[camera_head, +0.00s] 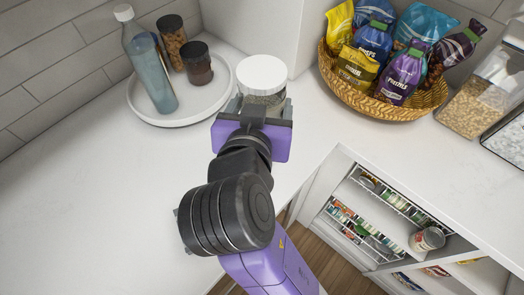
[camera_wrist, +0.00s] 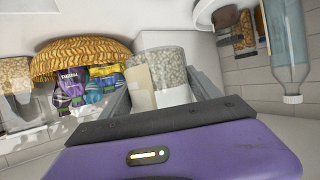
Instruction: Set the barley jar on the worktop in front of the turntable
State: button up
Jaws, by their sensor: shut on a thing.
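The barley jar (camera_head: 262,77) has a white lid and clear sides with pale grain inside. My gripper (camera_head: 264,104) is shut on it, with a finger on either side. In the wrist view, which is upside down, the jar (camera_wrist: 168,62) sits between the fingers and shows pale grain and a cream label. The turntable (camera_head: 196,113) is a round white tray at the back left of the worktop (camera_head: 95,195). The jar is just right of the turntable's edge, beside the white wall corner. The jar's base is hidden, so I cannot tell if it touches the worktop.
On the turntable stand a blue bottle (camera_head: 150,68) and two dark-lidded jars (camera_head: 197,68). A wicker basket of bags (camera_head: 385,104) and clear grain containers (camera_head: 478,103) are on the right. Below is an open shelf unit (camera_head: 365,212). The left worktop is clear.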

notch_tip(320, 180, down, 16)
jog(key=shift+a+r, duration=0.1)
jog(key=shift+r, duration=0.1)
dwell(0.4)
jog(key=shift+f, duration=0.1)
jog(key=o, duration=1.8)
jog(key=shift+r+p, duration=0.2)
jog(key=shift+p, duration=0.1)
jog(key=b+v, duration=0.1)
jog(key=v, duration=1.1)
jog(key=shift+f+b, duration=0.15)
jog(key=shift+b, duration=0.25)
